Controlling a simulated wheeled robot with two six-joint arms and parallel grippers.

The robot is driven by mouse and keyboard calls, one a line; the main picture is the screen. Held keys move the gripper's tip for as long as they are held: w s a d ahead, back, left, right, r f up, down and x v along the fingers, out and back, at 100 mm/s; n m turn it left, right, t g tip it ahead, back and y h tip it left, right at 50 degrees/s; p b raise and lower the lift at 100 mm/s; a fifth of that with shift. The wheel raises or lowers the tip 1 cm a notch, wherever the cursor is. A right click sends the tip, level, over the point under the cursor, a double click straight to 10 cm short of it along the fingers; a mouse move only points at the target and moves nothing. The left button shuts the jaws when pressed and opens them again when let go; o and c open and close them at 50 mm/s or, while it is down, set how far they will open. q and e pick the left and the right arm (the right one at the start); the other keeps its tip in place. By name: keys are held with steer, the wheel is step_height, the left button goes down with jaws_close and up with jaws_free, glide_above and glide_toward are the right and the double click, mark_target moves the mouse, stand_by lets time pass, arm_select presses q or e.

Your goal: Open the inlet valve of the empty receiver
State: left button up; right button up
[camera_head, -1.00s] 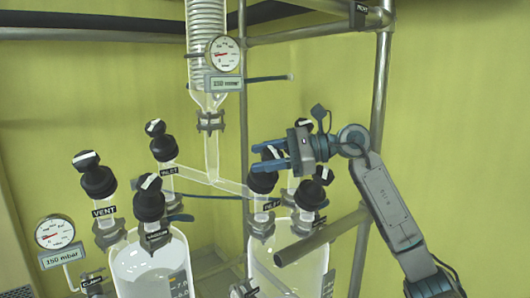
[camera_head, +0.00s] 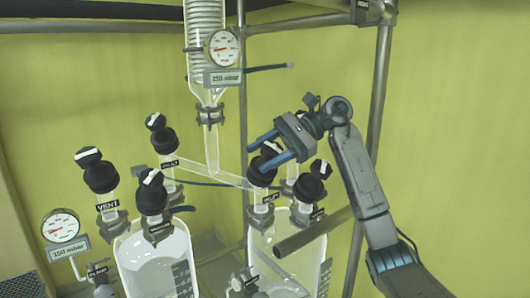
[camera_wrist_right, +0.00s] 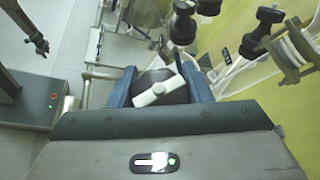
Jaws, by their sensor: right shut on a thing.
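The right glass receiver (camera_head: 285,250) has a black inlet valve knob (camera_head: 262,170) with a white bar on top. My right gripper (camera_head: 258,157) reaches in from the right and is shut on this knob. In the right wrist view the knob (camera_wrist_right: 160,90) sits between the blue fingers, its white bar lying diagonally. The left receiver (camera_head: 155,260) has its own inlet valve (camera_head: 160,140) and pale contents. The fill of the right receiver is hard to tell. My left gripper is not in view.
The right receiver's other black knobs (camera_head: 310,183) stand close to my right gripper. The vent valve (camera_head: 97,172) is on the left. A condenser (camera_head: 205,50) with a pressure gauge (camera_head: 221,48) hangs above. Metal frame poles (camera_head: 375,120) stand on the right near my arm.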

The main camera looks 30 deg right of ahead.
mark_target(265, 148)
steer(key=o, duration=1)
steer(key=shift+r+b, duration=0.4)
steer(key=shift+s+a+r+b, duration=0.15)
steer(key=shift+s+r+b, duration=0.05)
steer(key=shift+r+b, duration=0.4)
steer(key=shift+s+a+r+b, duration=0.1)
steer(key=shift+s+r+b, duration=0.05)
steer(key=shift+r+b, duration=0.4)
steer(key=s+a+r+b, duration=0.2)
steer(key=s+a+b, duration=0.4)
steer(key=s, duration=0.7)
steer(key=shift+a, duration=0.85)
steer(key=shift+f, duration=0.1)
